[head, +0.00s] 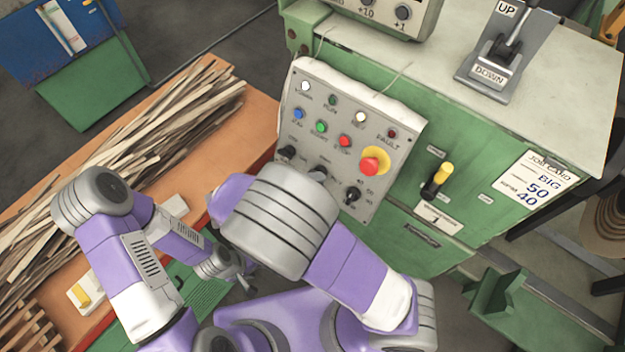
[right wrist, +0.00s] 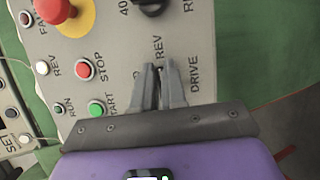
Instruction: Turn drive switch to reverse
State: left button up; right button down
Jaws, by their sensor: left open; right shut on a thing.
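The grey control panel (head: 341,140) stands on the green machine; it also shows in the right wrist view (right wrist: 105,40). My right gripper (right wrist: 163,82) is at the panel, its fingers shut on the drive switch between the REV and DRIVE labels. The fingers hide most of the knob, so I cannot read its pointer. In the head view my right arm covers most of that gripper. The REV lamp (right wrist: 42,68) looks lit pale; the RUN lamp (right wrist: 60,110) looks dark. My left gripper (head: 246,283) is open and empty, low and apart from the panel.
Close to the switch are the green START button (right wrist: 96,109), the red STOP button (right wrist: 85,70), another black knob (right wrist: 150,5) and the red emergency stop (right wrist: 56,10) on yellow. An orange bench (head: 262,108) with wood strips is left.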

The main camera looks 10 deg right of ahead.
dwell(0.4)
jog(key=c, duration=1.2)
grip_release()
jog(key=shift+a, duration=0.1)
jog(key=p+v, duration=0.1)
jog(key=v, duration=0.6)
jog(key=shift+a+r, duration=0.1)
jog(key=shift+a, duration=0.05)
